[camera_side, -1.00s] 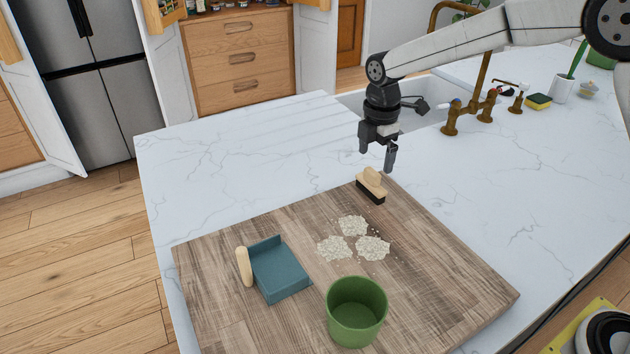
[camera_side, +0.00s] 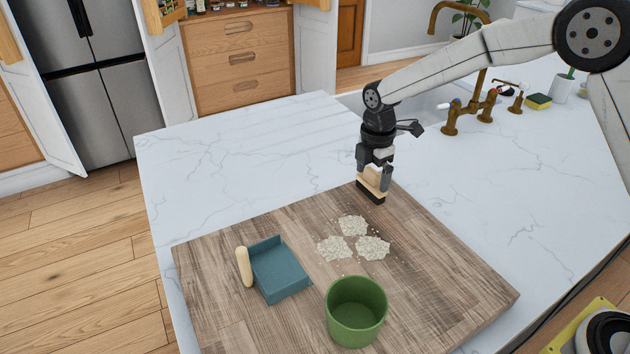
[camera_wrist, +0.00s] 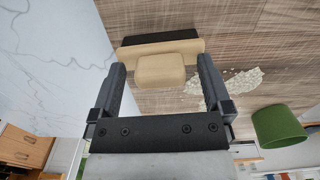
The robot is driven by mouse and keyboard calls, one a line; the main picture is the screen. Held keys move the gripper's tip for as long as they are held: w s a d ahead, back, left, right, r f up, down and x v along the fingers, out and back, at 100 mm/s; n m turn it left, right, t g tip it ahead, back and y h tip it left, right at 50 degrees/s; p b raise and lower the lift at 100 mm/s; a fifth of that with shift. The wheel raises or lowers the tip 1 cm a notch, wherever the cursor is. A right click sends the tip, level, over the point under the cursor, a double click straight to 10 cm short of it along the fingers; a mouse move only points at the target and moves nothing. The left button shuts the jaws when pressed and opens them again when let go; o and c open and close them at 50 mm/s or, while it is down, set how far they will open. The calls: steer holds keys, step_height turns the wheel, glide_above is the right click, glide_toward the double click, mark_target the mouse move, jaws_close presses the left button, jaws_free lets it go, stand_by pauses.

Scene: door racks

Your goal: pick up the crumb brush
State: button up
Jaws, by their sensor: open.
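The crumb brush (camera_side: 371,189) has a pale wooden body and black bristles. It stands bristles down near the back corner of the wooden board (camera_side: 430,285). My gripper (camera_side: 373,181) is lowered at the brush, with its fingers at the sides of the wooden handle. In the wrist view, the brush (camera_wrist: 161,67) shows its raised grip between the two spread fingers of my gripper (camera_wrist: 162,75), with gaps on both sides. The gripper's near finger hides part of the handle in the side view.
Several patches of crumbs (camera_side: 352,226) lie in front of the brush. A blue dustpan (camera_side: 279,270) with a pale handle lies at left on the board, and a green bin (camera_side: 357,312) stands at the front. Brass taps (camera_side: 470,115) stand behind right. The counter left of the brush is clear.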

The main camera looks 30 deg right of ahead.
mark_target(373, 170)
steer(key=c, duration=1.3)
steer(key=shift+r, duration=0.15)
steer(key=shift+r, duration=0.45)
step_height(373, 170, up, 2)
steer(key=shift+r, duration=0.1)
steer(key=s+d+r, duration=0.1)
steer(key=s+r, duration=0.8)
steer(key=s, duration=0.5)
steer(key=shift+d+r, duration=0.2)
steer(key=shift+r, duration=0.1)
